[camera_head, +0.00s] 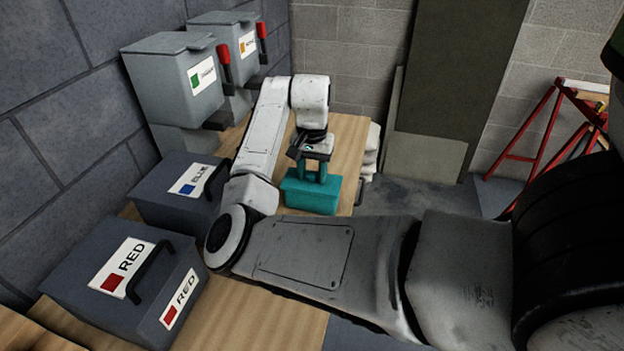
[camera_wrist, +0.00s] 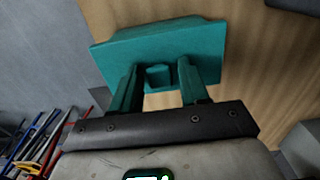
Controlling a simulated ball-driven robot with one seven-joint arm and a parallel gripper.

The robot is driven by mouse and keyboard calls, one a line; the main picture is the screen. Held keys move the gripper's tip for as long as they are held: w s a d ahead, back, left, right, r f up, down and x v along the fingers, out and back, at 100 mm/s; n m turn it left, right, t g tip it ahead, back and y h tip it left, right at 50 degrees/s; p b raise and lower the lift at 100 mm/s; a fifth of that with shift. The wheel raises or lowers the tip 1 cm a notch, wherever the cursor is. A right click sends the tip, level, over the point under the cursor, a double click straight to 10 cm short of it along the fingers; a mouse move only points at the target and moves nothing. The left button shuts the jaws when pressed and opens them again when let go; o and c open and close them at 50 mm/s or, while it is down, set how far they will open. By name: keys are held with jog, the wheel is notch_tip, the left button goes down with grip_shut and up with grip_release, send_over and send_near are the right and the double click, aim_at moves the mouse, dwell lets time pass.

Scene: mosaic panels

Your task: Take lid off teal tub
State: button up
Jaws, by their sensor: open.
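The teal tub (camera_head: 311,200) sits on the wooden bench, with its teal lid (camera_wrist: 165,45) seen from above in the wrist view. A small teal knob (camera_wrist: 157,77) stands on the lid. My gripper (camera_head: 315,178) is right above the tub, pointing down. In the wrist view my gripper (camera_wrist: 158,68) is open, with one teal finger on each side of the knob and a gap between knob and fingers. I cannot tell whether the fingertips touch the lid. The tub's inside is hidden.
Grey bins marked RED (camera_head: 125,275) and BLUE (camera_head: 185,190) stand left of my arm. Two grey bins with red handles (camera_head: 175,85) stand behind. Bare wooden bench (camera_head: 347,135) shows behind the tub. A red trestle (camera_head: 535,135) stands at the right.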

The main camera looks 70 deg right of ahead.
grip_shut()
dwell(0.3)
